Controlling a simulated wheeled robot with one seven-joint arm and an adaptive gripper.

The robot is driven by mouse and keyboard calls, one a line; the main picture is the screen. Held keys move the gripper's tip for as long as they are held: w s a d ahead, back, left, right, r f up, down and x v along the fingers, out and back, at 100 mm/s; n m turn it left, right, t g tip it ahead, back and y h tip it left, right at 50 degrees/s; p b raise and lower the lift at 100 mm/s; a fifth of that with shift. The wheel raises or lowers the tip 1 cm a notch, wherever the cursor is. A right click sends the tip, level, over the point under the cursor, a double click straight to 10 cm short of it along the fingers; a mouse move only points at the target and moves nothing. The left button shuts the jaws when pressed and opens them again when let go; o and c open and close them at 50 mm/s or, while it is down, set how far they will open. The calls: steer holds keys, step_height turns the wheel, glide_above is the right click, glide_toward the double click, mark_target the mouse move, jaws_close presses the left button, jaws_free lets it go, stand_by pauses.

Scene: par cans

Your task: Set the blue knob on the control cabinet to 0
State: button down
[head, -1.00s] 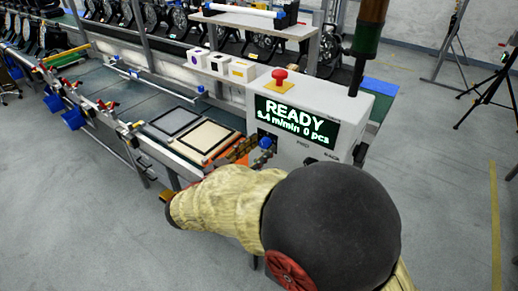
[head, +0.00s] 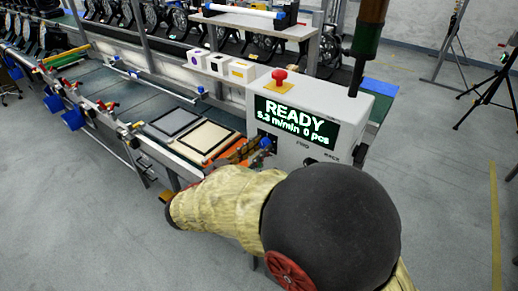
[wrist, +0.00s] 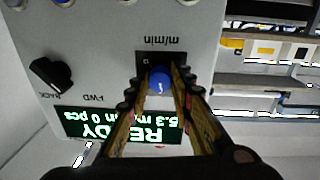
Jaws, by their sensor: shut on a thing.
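The control cabinet (head: 345,112) stands at the right in the head view, its green display (head: 296,120) reading READY, 5.3 m/min, 0 pcs. The blue knob (wrist: 159,81) is on the cabinet face below the m/min label, upside down in the wrist view. It also shows in the head view (head: 266,143), small, and its scale is mostly hidden. My gripper (wrist: 159,86) is shut on the blue knob, one finger on each side. In the head view my arm hides most of the gripper.
A black selector knob (wrist: 50,74) with FWD and BACK labels sits beside the blue knob. A red mushroom button (head: 279,76) tops the cabinet. A conveyor with framed panels (head: 207,137) runs left of it. Open floor lies at the right.

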steer(key=shift+n, duration=0.4)
steer(key=shift+f+n+b, duration=0.1)
steer(key=shift+n+b, duration=0.4)
steer(key=shift+n, duration=0.1)
steer(key=n, duration=0.3)
steer(key=shift+b, duration=0.4)
steer(key=n, duration=0.3)
steer(key=n+p, duration=0.1)
steer(key=n, duration=0.3)
steer(key=shift+d+r+t+p, duration=0.1)
steer(key=shift+r+t+p, duration=0.1)
steer(key=shift+t+p, duration=0.1)
steer(key=n+p, duration=0.2)
steer(key=n, duration=0.1)
steer(key=shift+s+r+n, duration=0.1)
steer(key=shift+n, duration=0.3)
steer(key=n+p, duration=0.3)
steer(key=n, duration=0.1)
steer(key=n+p, duration=0.4)
steer(key=n, duration=0.1)
steer(key=shift+t+y, duration=0.4)
steer(key=shift+n+p, duration=0.3)
steer(key=shift+p, duration=0.05)
